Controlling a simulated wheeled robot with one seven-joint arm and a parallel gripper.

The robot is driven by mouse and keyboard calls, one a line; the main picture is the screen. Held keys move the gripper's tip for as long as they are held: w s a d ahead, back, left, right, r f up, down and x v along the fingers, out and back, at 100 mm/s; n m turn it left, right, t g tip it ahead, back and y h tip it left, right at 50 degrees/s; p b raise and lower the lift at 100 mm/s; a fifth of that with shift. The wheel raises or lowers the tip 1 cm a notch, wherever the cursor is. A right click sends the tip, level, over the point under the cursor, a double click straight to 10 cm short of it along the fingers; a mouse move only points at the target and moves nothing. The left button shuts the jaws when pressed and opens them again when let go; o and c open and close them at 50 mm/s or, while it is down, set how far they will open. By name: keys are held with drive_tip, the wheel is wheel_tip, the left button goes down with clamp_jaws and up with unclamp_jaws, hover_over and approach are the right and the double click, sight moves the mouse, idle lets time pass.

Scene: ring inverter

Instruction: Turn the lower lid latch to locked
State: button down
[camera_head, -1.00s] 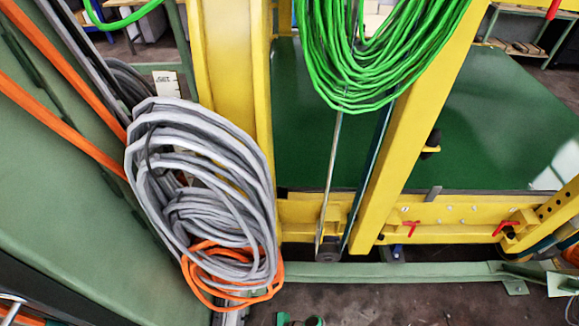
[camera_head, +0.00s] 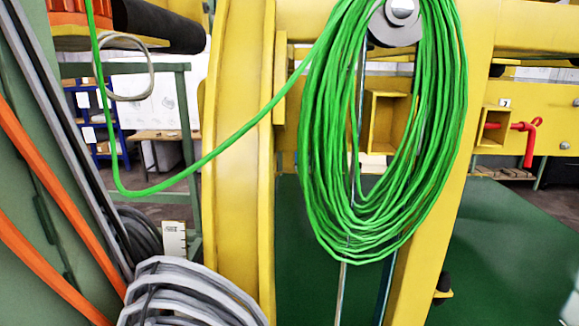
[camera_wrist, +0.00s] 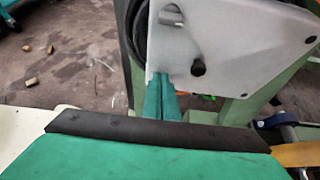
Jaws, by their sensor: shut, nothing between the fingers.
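My gripper (camera_wrist: 168,78) shows in the wrist view as two teal fingers pressed together, shut and empty. Its tips are in front of a white panel (camera_wrist: 245,45), but I cannot tell whether they touch it. The panel carries a dark round knob (camera_wrist: 198,68) just right of the fingertips and a grey handle-like part (camera_wrist: 170,16) above. I cannot tell whether either is the lower lid latch, or which way a latch is turned. My gripper is not in the head view. There, a red lever (camera_head: 528,140) sits on the yellow frame at right.
In the head view, a green cable coil (camera_head: 320,190) hangs before the yellow frame (camera_head: 238,170). A grey cable bundle (camera_head: 185,295) is at lower left. In the wrist view, small brown pieces (camera_wrist: 30,80) lie on the floor (camera_wrist: 75,60).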

drive_tip(key=shift+d+f, duration=0.1)
drive_tip(key=shift+d, duration=0.05)
drive_tip(key=shift+s+a+f, duration=0.1)
drive_tip(key=shift+a+f, duration=0.05)
drive_tip(key=shift+a, duration=0.05)
idle(1.0)
drive_tip(key=shift+d+r, duration=0.15)
drive_tip(key=shift+r, duration=0.25)
drive_tip(key=shift+d, duration=2.95)
drive_tip(key=shift+s, duration=0.15)
